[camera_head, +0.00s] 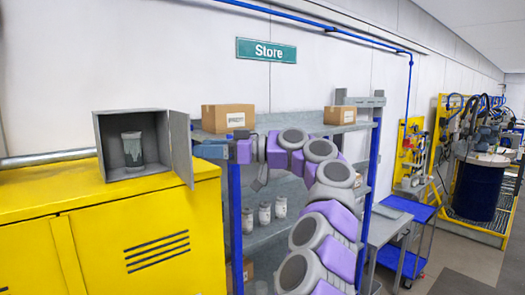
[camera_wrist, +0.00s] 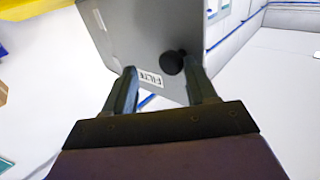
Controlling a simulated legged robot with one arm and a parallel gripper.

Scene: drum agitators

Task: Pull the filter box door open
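In the wrist view, the door's face (camera_wrist: 145,35) shows a white "FILTE…" label and a round black knob (camera_wrist: 172,62). My gripper (camera_wrist: 160,80) has its fingers spread apart, with the knob beside the tip of the right finger; I cannot tell whether they touch. In the head view, my gripper (camera_head: 208,150) is just right of the door.
The yellow cabinet (camera_head: 130,235) fills the lower left. A shelf rack with blue posts (camera_head: 373,150) stands behind my arm, holding cardboard boxes (camera_head: 228,118) and several jars (camera_head: 264,213). A blue cart (camera_head: 405,235) and machinery stand farther right.

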